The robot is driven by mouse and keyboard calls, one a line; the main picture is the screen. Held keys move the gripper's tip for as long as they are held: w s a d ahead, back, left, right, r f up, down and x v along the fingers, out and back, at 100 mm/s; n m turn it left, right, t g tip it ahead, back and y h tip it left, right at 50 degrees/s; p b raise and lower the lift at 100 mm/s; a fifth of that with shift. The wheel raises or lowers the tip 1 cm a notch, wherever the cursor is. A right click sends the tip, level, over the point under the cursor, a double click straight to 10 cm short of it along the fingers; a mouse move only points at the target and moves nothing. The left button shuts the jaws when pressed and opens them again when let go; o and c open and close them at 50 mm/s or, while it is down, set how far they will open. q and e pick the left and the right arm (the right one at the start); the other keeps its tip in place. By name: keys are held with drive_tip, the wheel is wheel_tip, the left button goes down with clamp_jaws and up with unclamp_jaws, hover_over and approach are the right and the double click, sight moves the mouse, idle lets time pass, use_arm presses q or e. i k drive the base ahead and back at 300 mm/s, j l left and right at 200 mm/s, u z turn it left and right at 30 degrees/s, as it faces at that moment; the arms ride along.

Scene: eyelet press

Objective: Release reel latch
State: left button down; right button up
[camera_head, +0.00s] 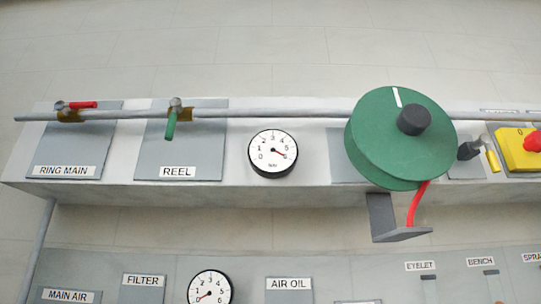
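A green hose reel (385,140) with a dark grey hub (411,120) and a white radial mark is mounted at the right of the upper panel. A red hose (417,202) hangs from its lower edge beside a grey bracket (390,222). Right of the reel is a small dark fitting (467,151) with a yellow lever (492,160). I cannot tell whether one of these is the reel latch. A green-handled valve (171,123) sits above the REEL label (178,172), its handle pointing down. Neither gripper is in view.
A grey pipe (310,112) runs along the panel top. A red-handled valve (82,105) is above RING MAIN, its handle along the pipe. An upper gauge (273,153) and lower gauge (209,288) show. A yellow box with red button (517,150) is far right. The panel front is unobstructed.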

sight(484, 140)
drive_tip(key=z, duration=1.35)
